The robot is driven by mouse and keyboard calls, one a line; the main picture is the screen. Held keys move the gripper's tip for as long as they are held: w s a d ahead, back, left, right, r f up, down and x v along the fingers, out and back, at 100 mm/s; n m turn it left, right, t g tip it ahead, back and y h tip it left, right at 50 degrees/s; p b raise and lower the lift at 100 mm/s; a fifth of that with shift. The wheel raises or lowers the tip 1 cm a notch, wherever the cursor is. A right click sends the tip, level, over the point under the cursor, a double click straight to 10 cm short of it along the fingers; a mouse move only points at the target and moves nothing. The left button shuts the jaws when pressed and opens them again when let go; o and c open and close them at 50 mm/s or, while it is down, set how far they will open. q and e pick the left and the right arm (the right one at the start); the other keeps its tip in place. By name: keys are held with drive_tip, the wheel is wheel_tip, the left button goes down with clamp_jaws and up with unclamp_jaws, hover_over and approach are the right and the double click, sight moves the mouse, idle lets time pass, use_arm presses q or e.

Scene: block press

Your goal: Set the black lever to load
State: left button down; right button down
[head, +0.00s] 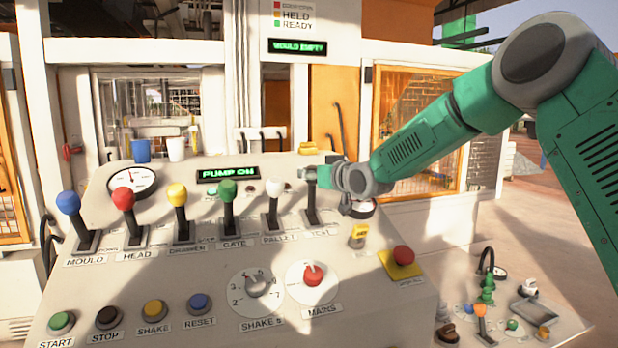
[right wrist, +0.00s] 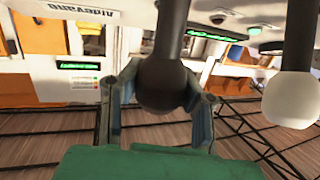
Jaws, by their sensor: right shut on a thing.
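The black lever (head: 312,210) is the rightmost in the row of levers on the sloped white panel (head: 200,265). It stands about upright; its small label is too blurred to read surely. My right gripper (head: 318,176) is at the top of this lever and covers its knob in the head view. In the right wrist view the black ball knob (right wrist: 163,86) sits between the two fingers of my right gripper (right wrist: 160,100), which is shut on it. No "load" mark is legible. My left gripper is not in view.
The white-knobbed pallet lever (head: 273,190) stands close to the left, with the green gate lever (head: 228,192) beyond. A yellow switch (head: 358,236) and red emergency button (head: 403,256) lie below right. Displays read "PUMP ON" (head: 228,174) and "MOULD EMPTY" (head: 297,47).

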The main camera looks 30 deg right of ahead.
drive_tip(key=shift+w+d+r, duration=0.2)
drive_tip(key=shift+w+r, duration=0.05)
drive_tip(key=shift+r, duration=0.1)
drive_tip(key=c, duration=1)
unclamp_jaws()
drive_tip(key=shift+s+d+f, duration=0.1)
drive_tip(key=shift+d+f, duration=0.05)
drive_tip(key=shift+f, duration=0.1)
drive_tip(key=s, duration=0.4)
drive_tip(key=s+r, duration=0.1)
drive_tip(key=s, duration=0.3)
drive_tip(key=s+d, duration=0.1)
drive_tip(key=s, duration=0.2)
drive_tip(key=shift+s+r, duration=0.15)
drive_tip(key=shift+s, duration=0.25)
drive_tip(key=shift+a, duration=0.15)
